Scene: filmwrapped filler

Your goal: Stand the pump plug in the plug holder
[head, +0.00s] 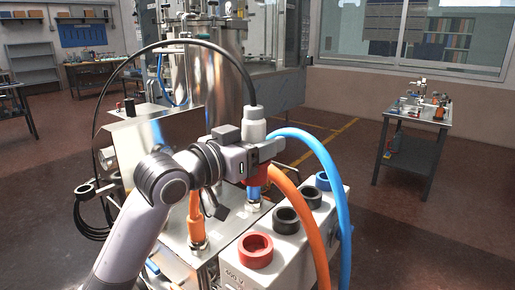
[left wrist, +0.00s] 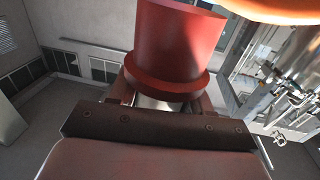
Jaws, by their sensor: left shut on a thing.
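The pump plug (head: 253,127) has a grey body with a black cable out of its top, and red shows at its lower part. My left gripper (head: 260,157) is shut on it and holds it roughly upright above the metal bench top. The left wrist view shows the plug's red cylinder and collar (left wrist: 172,50) close up between the jaws. A grey box marked 400 V has a red ring socket (head: 256,250) at its near end. A small ring (head: 85,188) stands at the left by coiled cable. I cannot tell which is the plug holder. My right gripper is out of view.
A blue hose (head: 330,180) and an orange hose (head: 304,205) arch close on the right of the gripper. Black (head: 286,219) and blue (head: 323,181) sockets line the box. A steel tank (head: 205,80) stands behind.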

